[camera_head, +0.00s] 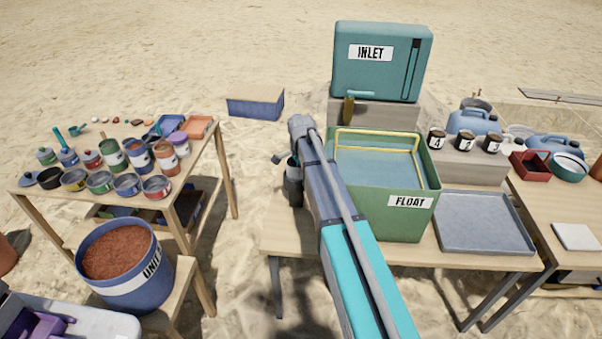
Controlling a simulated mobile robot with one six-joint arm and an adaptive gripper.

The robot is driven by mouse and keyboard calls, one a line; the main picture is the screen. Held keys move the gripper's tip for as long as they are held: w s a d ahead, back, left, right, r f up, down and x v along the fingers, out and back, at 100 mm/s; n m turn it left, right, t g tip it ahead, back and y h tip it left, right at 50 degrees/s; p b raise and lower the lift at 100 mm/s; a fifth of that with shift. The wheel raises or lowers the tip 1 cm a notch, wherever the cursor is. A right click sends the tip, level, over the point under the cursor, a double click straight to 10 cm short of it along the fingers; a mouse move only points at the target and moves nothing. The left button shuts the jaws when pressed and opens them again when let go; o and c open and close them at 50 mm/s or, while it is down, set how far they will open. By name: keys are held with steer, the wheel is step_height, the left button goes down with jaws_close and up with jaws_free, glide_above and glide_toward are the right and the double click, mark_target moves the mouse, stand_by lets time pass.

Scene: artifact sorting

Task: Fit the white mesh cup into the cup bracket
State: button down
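My arm (345,235) reaches up from the bottom of the picture, in front of the green FLOAT tank (432,205). Its end bends down at the tank's left side. My gripper (292,185) is there, dark and mostly hidden behind the arm; I cannot tell whether it is open or holds anything. I cannot make out the white mesh cup. I cannot make out the cup bracket for certain either. A small olive piece (348,111) stands below the teal INLET tank (375,80), but I cannot tell what it is.
A left table (205,150) holds several cans and small pots. A blue bucket (165,277) of reddish grains stands in front. A grey tray (485,222) lies right of the FLOAT tank. Several labelled cups (465,141) and blue jugs (478,122) stand at right.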

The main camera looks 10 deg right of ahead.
steer(key=shift+f+b, duration=0.4)
steer(key=shift+f, duration=0.1)
steer(key=c, duration=1.3)
jaws_free()
steer(key=shift+c, duration=0.2)
steer(key=o, duration=0.6)
steer(key=shift+r, duration=0.15)
step_height(320, 180, up, 10)
steer(key=p, duration=0.9)
steer(key=shift+f+p, duration=0.25)
steer(key=shift+p, duration=0.1)
